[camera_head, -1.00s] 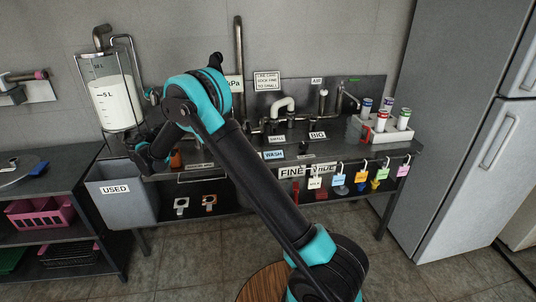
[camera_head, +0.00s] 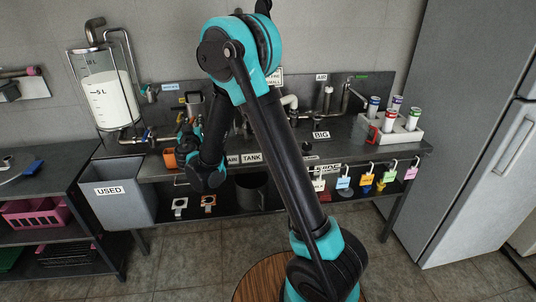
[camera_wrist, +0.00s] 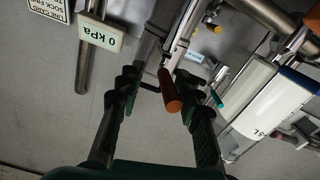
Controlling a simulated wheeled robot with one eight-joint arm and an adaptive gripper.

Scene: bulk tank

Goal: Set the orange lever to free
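The orange lever (camera_wrist: 170,92) shows in the wrist view as a rounded orange handle on a metal fitting. It lies between the spread fingers of my gripper (camera_wrist: 158,92), nearer the right finger. The gripper is open, and a gap shows on the left side of the handle; I cannot tell whether the right finger touches it. In the head view my gripper (camera_head: 188,132) is at the back of the bench, pointing toward the wall fittings. The lever cannot be made out there, as my arm covers much of that area.
A glass tank (camera_head: 106,92) with white liquid stands left of my gripper, above a grey USED bin (camera_head: 124,195). An orange block (camera_head: 170,158) sits on the bench. The 0 kPa sign (camera_wrist: 101,34) and pipes are close by. Colored cans stand in a rack (camera_head: 368,133) at right.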

